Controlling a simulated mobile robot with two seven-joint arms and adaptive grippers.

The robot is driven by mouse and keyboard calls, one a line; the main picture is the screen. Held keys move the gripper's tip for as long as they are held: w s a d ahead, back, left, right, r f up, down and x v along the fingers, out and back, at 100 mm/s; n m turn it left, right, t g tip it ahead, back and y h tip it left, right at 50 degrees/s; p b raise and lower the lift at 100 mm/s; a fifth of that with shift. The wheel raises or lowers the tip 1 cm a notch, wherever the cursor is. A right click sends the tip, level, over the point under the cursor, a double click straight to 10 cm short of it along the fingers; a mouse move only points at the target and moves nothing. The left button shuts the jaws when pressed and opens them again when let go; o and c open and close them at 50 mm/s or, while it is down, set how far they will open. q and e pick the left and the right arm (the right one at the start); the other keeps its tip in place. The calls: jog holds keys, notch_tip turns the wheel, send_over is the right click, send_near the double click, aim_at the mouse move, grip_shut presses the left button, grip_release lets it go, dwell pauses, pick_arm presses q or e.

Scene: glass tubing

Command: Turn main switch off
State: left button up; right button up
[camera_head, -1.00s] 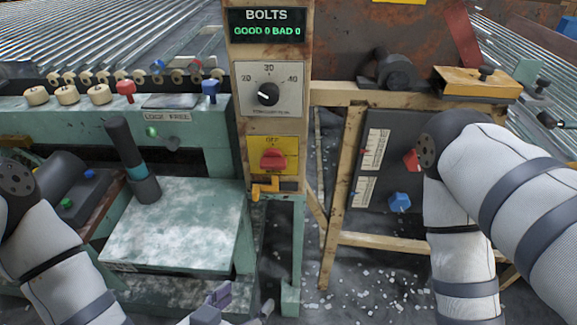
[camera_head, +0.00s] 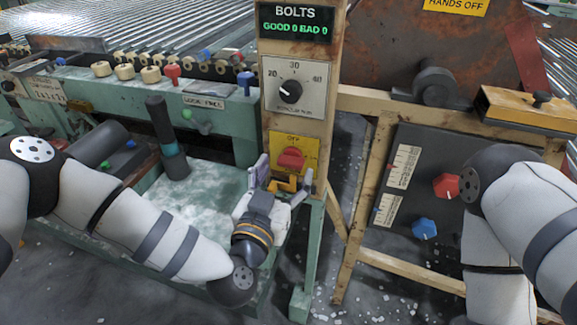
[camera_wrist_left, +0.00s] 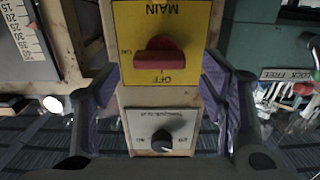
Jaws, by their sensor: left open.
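The main switch is a red knob (camera_head: 291,160) on a yellow plate marked OFF at its top (camera_head: 303,141), on the rusty post. In the left wrist view, which is upside down, the red knob (camera_wrist_left: 160,60) sits on the yellow plate (camera_wrist_left: 190,18) marked MAIN, and its bar lies crosswise, not toward OFF. My left gripper (camera_head: 282,180) is open just in front of and below the knob. Its purple-lined fingers (camera_wrist_left: 155,112) stand either side of the post, apart from the knob. My right gripper is out of view; only the right arm shows.
Above the switch is a black dial (camera_head: 290,91) under the BOLTS display (camera_head: 295,25). An orange bracket (camera_head: 284,184) hangs below the plate. A dark panel with red (camera_head: 446,186) and blue (camera_head: 424,228) knobs stands right. A green machine bench (camera_head: 240,125) stands left.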

aim_at(292, 160)
pick_arm(q)
jog(key=shift+x, duration=1.3)
jog(key=shift+s, duration=0.1)
jog(key=c, duration=1.2)
jog(key=shift+o, duration=0.2)
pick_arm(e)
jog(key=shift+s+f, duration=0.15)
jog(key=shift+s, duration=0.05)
pick_arm(q)
jog(key=shift+n, duration=0.4)
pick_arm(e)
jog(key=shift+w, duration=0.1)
pick_arm(q)
jog(key=n, duration=0.7)
jog(key=shift+a+n, duration=0.15)
jog(key=shift+n, duration=0.15)
jog(key=n, duration=0.4)
jog(key=shift+a+f, duration=0.1)
jog(key=n+b, duration=0.1)
jog(key=n, duration=0.4)
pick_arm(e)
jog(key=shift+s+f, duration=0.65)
pick_arm(q)
jog(key=shift+n, duration=0.4)
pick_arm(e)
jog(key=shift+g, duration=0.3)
